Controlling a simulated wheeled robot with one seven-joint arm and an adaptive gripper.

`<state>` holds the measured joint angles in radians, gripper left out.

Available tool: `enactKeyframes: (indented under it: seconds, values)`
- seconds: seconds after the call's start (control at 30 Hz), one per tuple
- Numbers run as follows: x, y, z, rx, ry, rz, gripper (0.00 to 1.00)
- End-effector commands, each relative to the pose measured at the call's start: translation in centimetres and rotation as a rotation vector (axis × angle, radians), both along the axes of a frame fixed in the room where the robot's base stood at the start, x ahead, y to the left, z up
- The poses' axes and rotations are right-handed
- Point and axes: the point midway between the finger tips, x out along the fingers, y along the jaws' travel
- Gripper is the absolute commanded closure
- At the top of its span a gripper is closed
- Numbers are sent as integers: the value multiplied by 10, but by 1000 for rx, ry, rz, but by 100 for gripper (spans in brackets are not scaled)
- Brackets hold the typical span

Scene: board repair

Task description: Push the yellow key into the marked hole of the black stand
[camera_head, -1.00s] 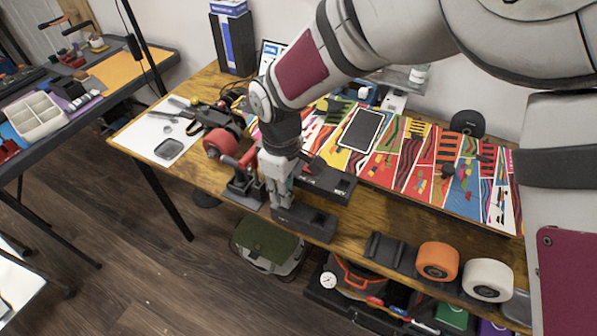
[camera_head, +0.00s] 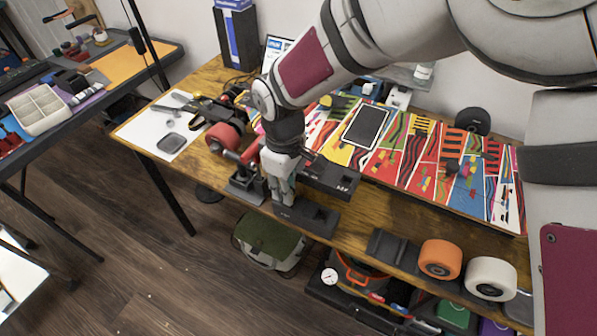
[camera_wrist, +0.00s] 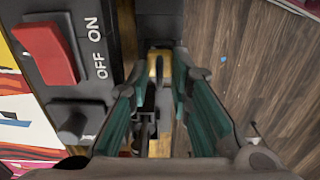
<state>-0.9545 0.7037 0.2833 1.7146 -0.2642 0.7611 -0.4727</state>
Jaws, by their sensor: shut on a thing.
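The black stand (camera_head: 318,222) lies at the table's front edge, and its dark surface (camera_wrist: 158,22) also shows at the top of the wrist view. My gripper (camera_head: 284,200) points down at the stand's left end. In the wrist view its green-lined fingers (camera_wrist: 160,72) converge on the yellow key (camera_wrist: 159,60), and a yellow part shows between the fingertips. The key's lower end and the marked hole are hidden, so I cannot tell whether the key is in the hole. In the head view the key is covered by my gripper.
A black switch box (camera_head: 332,180) stands close behind; its red rocker (camera_wrist: 43,52) and ON/OFF lettering show left in the wrist view. A red-wheeled part (camera_head: 225,137) sits left of my gripper. Orange (camera_head: 440,259) and white (camera_head: 491,278) wheels stand right. Floor lies beyond the front edge.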

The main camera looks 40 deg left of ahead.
Motion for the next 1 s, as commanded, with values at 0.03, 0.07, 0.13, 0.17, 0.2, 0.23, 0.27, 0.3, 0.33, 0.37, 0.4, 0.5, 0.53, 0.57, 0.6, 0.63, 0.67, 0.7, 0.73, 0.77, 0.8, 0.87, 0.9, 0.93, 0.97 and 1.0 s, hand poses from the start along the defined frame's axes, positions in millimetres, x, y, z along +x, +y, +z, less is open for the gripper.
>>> enactKeyframes:
  seconds: [0.03, 0.07, 0.13, 0.17, 0.2, 0.23, 0.27, 0.3, 0.33, 0.37, 0.4, 0.5, 0.53, 0.57, 0.6, 0.63, 0.67, 0.7, 0.73, 0.77, 0.8, 0.87, 0.9, 0.93, 0.97, 1.0]
  values:
    - [3, -1, -2, 0, -2, -3, 100]
    - [3, -1, -2, 0, -2, -3, 100]
    - [3, -1, -3, 0, -2, -3, 100]
    - [3, -1, -3, 0, -2, -3, 100]
    - [3, -1, -3, 0, -3, -3, 100]
    - [3, -1, -3, 0, -3, -3, 100]
    - [4, -1, -3, 0, -3, -3, 100]
    - [4, -1, -3, 0, -3, -3, 100]
    - [4, -1, -3, 0, -3, -4, 100]
    - [4, -1, -3, 0, -3, -4, 100]
    - [4, -1, -3, 0, -4, -4, 100]
    - [5, -1, -3, 0, -4, -4, 100]
    - [5, -1, -3, 0, -4, -4, 100]
    - [5, -1, -3, 0, -4, -4, 100]
    - [5, -1, -3, 0, -4, -4, 100]
    - [5, -1, -3, 0, -5, -4, 100]
    - [5, -1, -3, 0, -5, -4, 100]
    - [5, -1, -4, 0, -5, -5, 100]
    - [5, -1, -4, 0, -5, -5, 100]
    - [5, -1, -5, 0, -5, -5, 100]
    - [5, -1, -5, 0, -5, -5, 100]
    - [6, -1, -6, 0, -5, -5, 100]
    - [6, -1, -6, 0, -5, -5, 100]
    - [6, -1, -7, 0, -5, -5, 100]
    - [6, -1, -7, 0, -5, -5, 100]
    - [6, -1, -8, 1, -6, -5, 100]
